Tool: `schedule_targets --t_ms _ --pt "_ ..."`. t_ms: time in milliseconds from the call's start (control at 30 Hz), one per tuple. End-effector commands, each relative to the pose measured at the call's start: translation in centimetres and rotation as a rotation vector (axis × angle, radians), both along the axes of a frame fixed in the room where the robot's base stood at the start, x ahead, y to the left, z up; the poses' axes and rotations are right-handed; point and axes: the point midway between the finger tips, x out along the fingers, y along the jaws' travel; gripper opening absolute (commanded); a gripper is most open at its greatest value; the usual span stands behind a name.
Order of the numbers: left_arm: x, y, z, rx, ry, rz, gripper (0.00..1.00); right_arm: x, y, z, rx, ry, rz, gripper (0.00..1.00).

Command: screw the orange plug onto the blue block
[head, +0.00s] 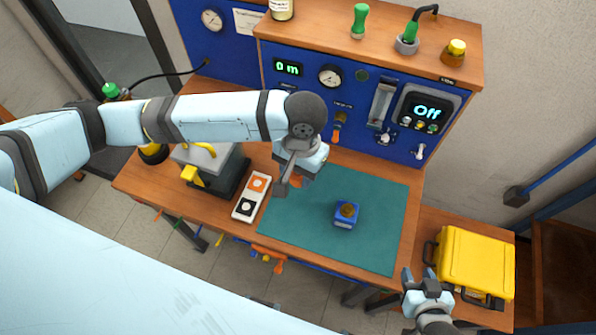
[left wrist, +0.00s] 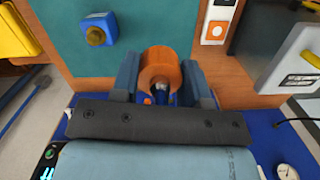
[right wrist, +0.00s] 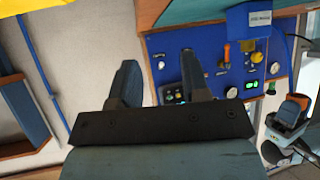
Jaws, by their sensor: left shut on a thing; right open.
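The orange plug (left wrist: 172,62) is round with a hollow centre. It sits between the two fingers of my left gripper (left wrist: 162,82), which is shut on it. In the head view, my left gripper (head: 293,180) hangs above the left part of the green mat, and the plug is mostly hidden. The blue block (head: 346,221) stands on the mat to its right, with a brass-coloured round fitting (head: 347,210) on top; the block also shows in the left wrist view (left wrist: 91,23). My right gripper (head: 428,284) is open and empty near the yellow case.
The green mat (head: 300,235) is clear around the block. A blue instrument panel (head: 300,92) rises behind. The yellow case (head: 478,262) stands at the right.

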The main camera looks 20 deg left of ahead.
Motion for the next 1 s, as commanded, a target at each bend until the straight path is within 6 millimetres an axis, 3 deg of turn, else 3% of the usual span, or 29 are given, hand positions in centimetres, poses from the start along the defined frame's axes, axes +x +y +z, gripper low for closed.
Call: schedule_targets --t_ms 167,400,600,733,1000 --pt "1.1 1.4 1.9 0.002 0.001 0.026 0.18 0.0 -0.1 1.1 -0.001 0.0 -0.001 0.43" --pt "5.0 7.2 8.6 0.005 0.003 0.127 0.18 0.1 -0.7 4.0 0.0 0.006 -0.023 0.43" --pt "6.9 10.9 12.6 0.001 0.001 0.182 0.18 0.1 -0.5 5.3 0.018 0.013 -0.05 0.43" --pt "7.4 11.9 13.5 0.0 0.001 0.195 0.18 -0.1 -0.7 5.0 0.019 0.022 -0.06 0.43" --pt "7.4 12.0 13.4 0.0 0.001 0.196 0.18 -0.2 -1.0 4.6 0.012 0.025 -0.061 0.43"
